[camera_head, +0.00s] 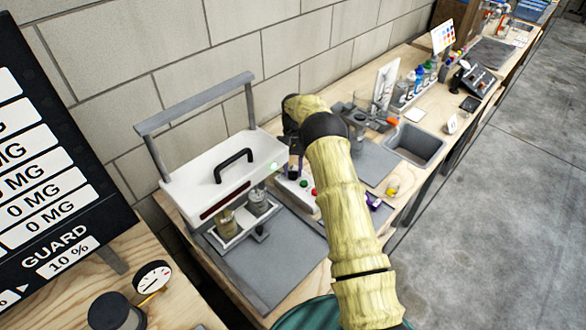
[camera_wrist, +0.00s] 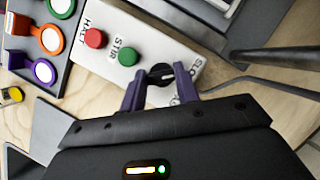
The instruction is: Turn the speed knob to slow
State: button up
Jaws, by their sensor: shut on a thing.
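The speed knob (camera_wrist: 160,73) is a small black round knob at the end of a white control box (camera_wrist: 118,19). In the wrist view the purple fingers of my gripper (camera_wrist: 160,82) are on both sides of the knob and shut on it. Lettering beginning "SLO" is printed by the knob, partly covered by a finger. The box also carries a red HALT button (camera_wrist: 95,38) and a green STIR button (camera_wrist: 128,55). In the head view my arm hides the knob, while part of the white box (camera_head: 297,192) shows beside it.
A white machine with a black handle (camera_head: 233,165) stands left of the box, with jars on a tray below it. A sink (camera_head: 415,145) and bottles lie farther right.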

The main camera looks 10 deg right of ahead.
jog(key=shift+w, duration=0.1)
jog(key=o, duration=1)
jog(key=shift+b+v, duration=0.55)
jog(key=shift+v, duration=3.15)
jog(key=shift+r, duration=0.1)
notch_tip(320, 180, up, 22)
jog(key=p, duration=2.2)
